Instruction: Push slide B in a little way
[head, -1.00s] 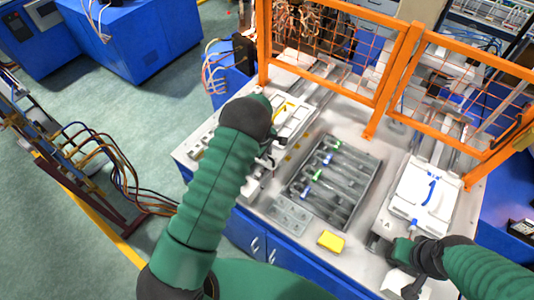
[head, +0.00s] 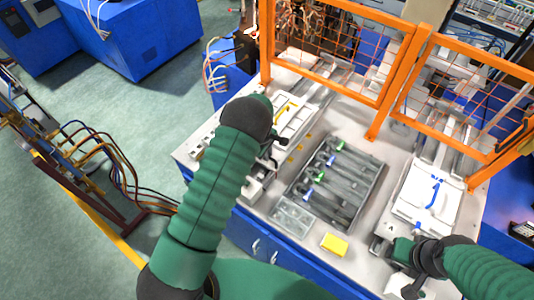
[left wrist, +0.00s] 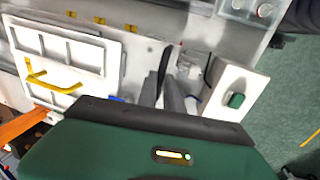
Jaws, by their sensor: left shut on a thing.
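Slide B is most likely the white plate (head: 293,118) with a yellow bent tube (head: 285,110) at the left station. It also shows in the left wrist view (left wrist: 85,55); no letter B is readable. My left gripper (head: 273,147) is at the near end of this slide, shut on what seems to be its handle. My forearm hides part of it. In the left wrist view, the fingers (left wrist: 168,95) point down beside the plate, and the grip itself is unclear. My right gripper (head: 398,247) is at the near end of the right slide (head: 418,200), marked A; its jaws are unclear.
A dark tray (head: 376,175) with several blue- and green-ended tubes stands between the stations. A clear box (head: 292,217) and a yellow block (head: 334,244) lie in front of it. An orange mesh guard (head: 381,95) stands behind the slides.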

